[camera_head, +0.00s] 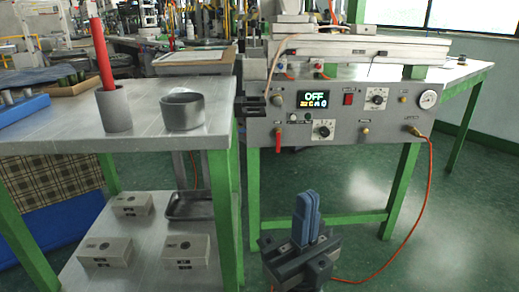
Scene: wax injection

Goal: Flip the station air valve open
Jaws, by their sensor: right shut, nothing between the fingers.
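The injection station's grey panel (345,118) faces me on a green-framed bench. A small red lever (279,136), which looks like the air valve, points down at the panel's lower left. My right gripper (307,200) is at the bottom centre, blue fingers pointing up, pressed together and empty. In the picture it is below the panel and a little right of the red lever, apart from it. My left gripper is not in view.
The left table (150,128) holds a grey cup (181,109) and a cylinder (114,110) with a red stick. Mould blocks (180,246) and a dark tray (190,205) sit on its lower shelf. An orange hose (424,190) hangs from the panel's right to the floor.

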